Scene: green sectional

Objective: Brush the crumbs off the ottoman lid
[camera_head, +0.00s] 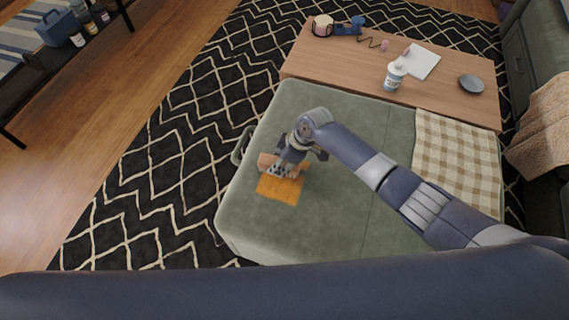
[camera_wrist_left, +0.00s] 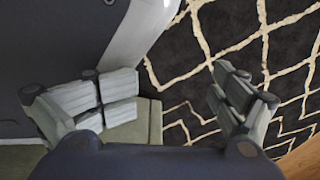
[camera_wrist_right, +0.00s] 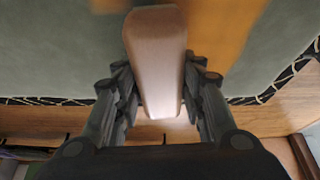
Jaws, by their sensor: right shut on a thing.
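The ottoman lid (camera_head: 335,140) is a green padded top in the middle of the head view. My right gripper (camera_head: 279,169) is low over its left part, shut on a pale wooden block, apparently a brush handle (camera_head: 266,161). The handle (camera_wrist_right: 157,60) stands between the fingers in the right wrist view. A flat orange patch (camera_head: 280,189) lies right below the gripper; I cannot tell whether it is cloth or part of the brush. No crumbs can be made out. My left gripper (camera_wrist_left: 176,88) is open and empty, above the rug beside the ottoman's edge.
A checked blanket (camera_head: 455,160) covers the lid's right part. A wooden table (camera_head: 440,95) behind holds a cup (camera_head: 394,76), paper (camera_head: 420,61), a grey dish (camera_head: 471,84) and a blue item (camera_head: 357,24). A patterned rug (camera_head: 165,165) lies left. My left arm crosses the foreground.

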